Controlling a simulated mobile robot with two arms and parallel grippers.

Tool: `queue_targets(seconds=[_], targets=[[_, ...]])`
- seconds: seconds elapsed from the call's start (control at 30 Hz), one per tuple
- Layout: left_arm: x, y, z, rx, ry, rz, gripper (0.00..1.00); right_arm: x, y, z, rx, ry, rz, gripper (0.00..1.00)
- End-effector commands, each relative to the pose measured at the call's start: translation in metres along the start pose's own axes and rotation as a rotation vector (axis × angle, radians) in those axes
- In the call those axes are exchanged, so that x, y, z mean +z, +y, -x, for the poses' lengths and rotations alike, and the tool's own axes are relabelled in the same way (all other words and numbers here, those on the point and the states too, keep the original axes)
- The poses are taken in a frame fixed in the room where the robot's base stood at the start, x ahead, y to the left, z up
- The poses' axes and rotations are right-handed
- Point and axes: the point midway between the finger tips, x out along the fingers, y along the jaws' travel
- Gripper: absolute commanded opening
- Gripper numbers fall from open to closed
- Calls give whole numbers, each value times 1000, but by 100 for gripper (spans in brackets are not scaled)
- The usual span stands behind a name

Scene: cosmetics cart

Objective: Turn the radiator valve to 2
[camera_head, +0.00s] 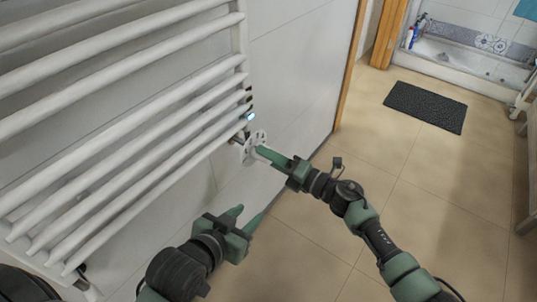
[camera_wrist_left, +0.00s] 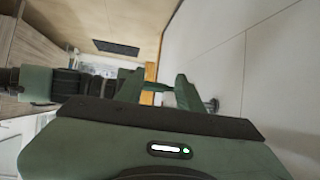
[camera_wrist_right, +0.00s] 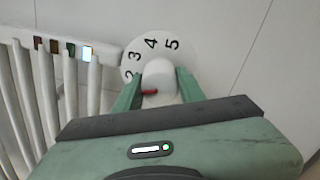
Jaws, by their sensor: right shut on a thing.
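The radiator valve is a white round dial (camera_head: 248,154) beside the lower right end of the white towel radiator (camera_head: 120,115). In the right wrist view the dial (camera_wrist_right: 135,62) shows the black numbers 2, 3, 4 and 5, with a white knob (camera_wrist_right: 160,77) at its middle. A red mark (camera_wrist_right: 150,92) shows low on the knob, below the 2; its exact setting is unclear. My right gripper (camera_wrist_right: 158,82) is shut on the knob, one finger on each side. My left gripper (camera_head: 246,214) is open and empty, below the dial and apart from it.
Small coloured squares, one lit blue-white (camera_wrist_right: 87,52), sit by the radiator bars. The white wall (camera_head: 300,70) runs behind. The tiled floor (camera_head: 420,190) is largely clear, with a dark mat (camera_head: 425,106) farther back near a bathtub (camera_head: 465,60).

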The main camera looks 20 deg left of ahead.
Motion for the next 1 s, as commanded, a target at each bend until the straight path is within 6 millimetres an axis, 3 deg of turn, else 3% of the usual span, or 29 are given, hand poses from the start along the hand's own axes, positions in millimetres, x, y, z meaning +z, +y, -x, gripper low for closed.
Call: queue_targets(seconds=[0.4,0.43,0.5,0.87,1.0], targets=[[3,0,0,-1,-13,0,36,1,-1,0,-1,-2,-5,0],[3,0,0,-1,-13,0,36,1,-1,0,-1,-2,-5,47],[3,0,0,-1,-13,0,36,1,0,0,-1,-1,-5,61],[3,0,1,-1,-17,0,36,1,0,4,-1,-1,-5,61],[22,-4,7,-7,-113,1,36,1,0,19,-2,-1,-5,61]])
